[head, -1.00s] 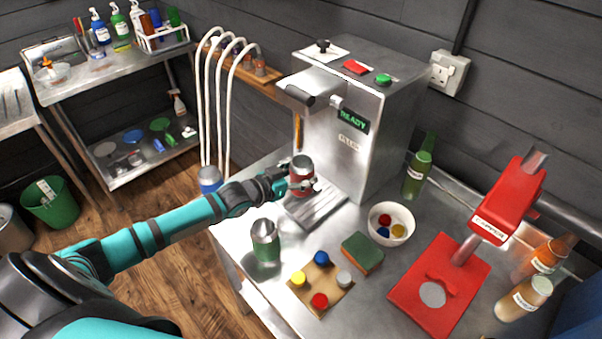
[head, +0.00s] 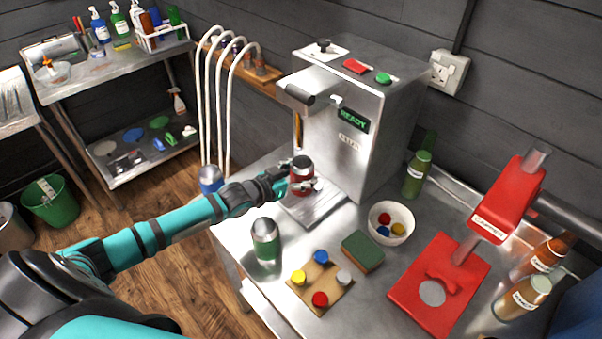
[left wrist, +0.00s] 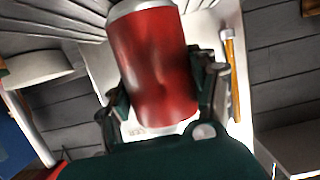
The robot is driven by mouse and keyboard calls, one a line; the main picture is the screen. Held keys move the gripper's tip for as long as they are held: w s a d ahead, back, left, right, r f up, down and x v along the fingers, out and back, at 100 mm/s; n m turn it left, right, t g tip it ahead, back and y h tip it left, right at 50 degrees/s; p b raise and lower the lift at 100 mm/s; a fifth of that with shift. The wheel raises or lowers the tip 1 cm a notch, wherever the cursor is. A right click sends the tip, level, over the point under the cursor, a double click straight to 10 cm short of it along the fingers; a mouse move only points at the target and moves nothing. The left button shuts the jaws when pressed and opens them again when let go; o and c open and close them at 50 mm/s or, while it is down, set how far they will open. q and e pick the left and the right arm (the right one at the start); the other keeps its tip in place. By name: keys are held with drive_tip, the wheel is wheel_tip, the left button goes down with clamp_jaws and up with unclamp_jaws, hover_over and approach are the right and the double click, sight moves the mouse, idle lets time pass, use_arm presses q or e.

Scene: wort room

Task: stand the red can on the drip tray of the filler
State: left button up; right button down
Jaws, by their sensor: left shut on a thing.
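The red can (head: 301,174) is upright in my left gripper (head: 303,186), at the drip tray (head: 318,212) of the filler (head: 350,120). In the left wrist view the red can (left wrist: 155,65) fills the space between the two fingers of my left gripper (left wrist: 160,95), which are shut around it. I cannot tell whether the can's base touches the tray. The filler's display reads READY, and its head is above and behind the can. My right gripper is not in view.
A green can (head: 265,240) stands in front of the tray. A board with coloured caps (head: 328,300), a green sponge (head: 363,251), a white bowl (head: 399,213), a green bottle (head: 417,177) and a red capper (head: 440,285) are to the right.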

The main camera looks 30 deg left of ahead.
use_arm(q)
drive_tip(key=o, duration=1)
drive_tip(key=shift+s+a, duration=0.1)
drive_tip(key=shift+s, duration=0.2)
drive_tip(key=v, duration=1.1)
drive_tip(key=shift+s+r, duration=0.2)
